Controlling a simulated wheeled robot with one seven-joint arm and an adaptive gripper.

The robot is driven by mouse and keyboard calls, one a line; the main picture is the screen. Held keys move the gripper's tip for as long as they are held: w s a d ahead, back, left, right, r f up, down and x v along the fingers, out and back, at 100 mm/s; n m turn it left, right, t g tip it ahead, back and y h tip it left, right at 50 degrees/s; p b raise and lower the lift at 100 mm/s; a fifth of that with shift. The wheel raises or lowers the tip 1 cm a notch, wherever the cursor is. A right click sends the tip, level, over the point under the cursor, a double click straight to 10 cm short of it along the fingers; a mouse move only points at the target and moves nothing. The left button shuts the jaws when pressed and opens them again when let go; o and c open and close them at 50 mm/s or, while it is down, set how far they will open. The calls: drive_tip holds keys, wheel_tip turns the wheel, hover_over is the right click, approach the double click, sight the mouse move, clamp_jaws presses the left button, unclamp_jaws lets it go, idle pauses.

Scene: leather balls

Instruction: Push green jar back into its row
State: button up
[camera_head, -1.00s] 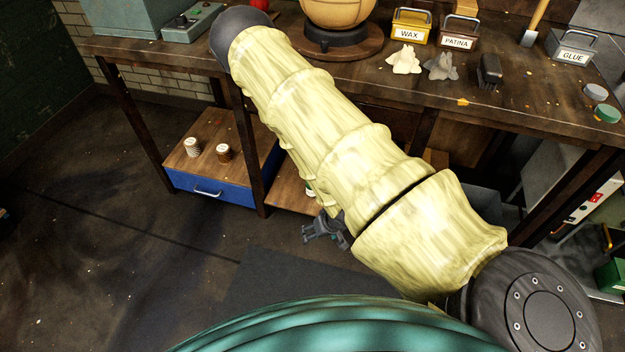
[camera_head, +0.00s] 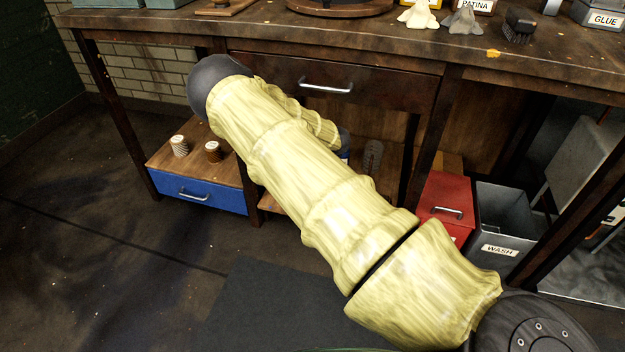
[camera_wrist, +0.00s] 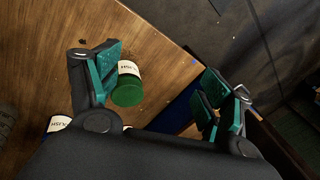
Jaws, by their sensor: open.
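In the wrist view the green jar (camera_wrist: 127,88) has a green lid and a white label with dark print. It is on a brown wooden shelf (camera_wrist: 150,40), close beside the left finger of my gripper (camera_wrist: 158,88). My gripper is open, and the jar is in the space between its fingers, nearer the left one. I cannot tell whether that finger touches it. Part of another white-labelled jar (camera_wrist: 59,123) shows at lower left, mostly hidden by my gripper. In the head view my arm hides the gripper and the green jar.
In the head view the workbench (camera_head: 200,38) stands above the low shelf. A red box (camera_head: 446,200) and the grey WASH bin (camera_head: 503,225) are at right. Open floor lies at left.

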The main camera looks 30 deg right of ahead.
drive_tip(key=w+d+b, duration=0.1)
drive_tip(key=w+b, duration=0.1)
drive_tip(key=b, duration=0.1)
drive_tip(key=w+d+m+g+h+b, duration=0.1)
drive_tip(key=w+d+b, duration=0.1)
drive_tip(key=b, duration=0.1)
drive_tip(key=w+d+g+h+b, duration=0.1)
drive_tip(key=w+b, duration=0.1)
drive_tip(key=b, duration=0.1)
drive_tip(key=shift+w+d+f+m, duration=0.25)
drive_tip(key=shift+w+d+m, duration=0.05)
drive_tip(key=shift+w, duration=0.1)
drive_tip(key=shift+w+d+r+g+h+b, duration=0.3)
drive_tip(key=shift+w+r+g+h+b, duration=0.15)
drive_tip(key=shift+r, duration=0.1)
drive_tip(key=shift+f, duration=0.15)
wheel_tip(320, 180, down, 11)
drive_tip(key=b, duration=0.6)
drive_tip(key=shift+a+r, duration=0.1)
drive_tip(key=shift+r, duration=0.1)
drive_tip(key=c, duration=1.3)
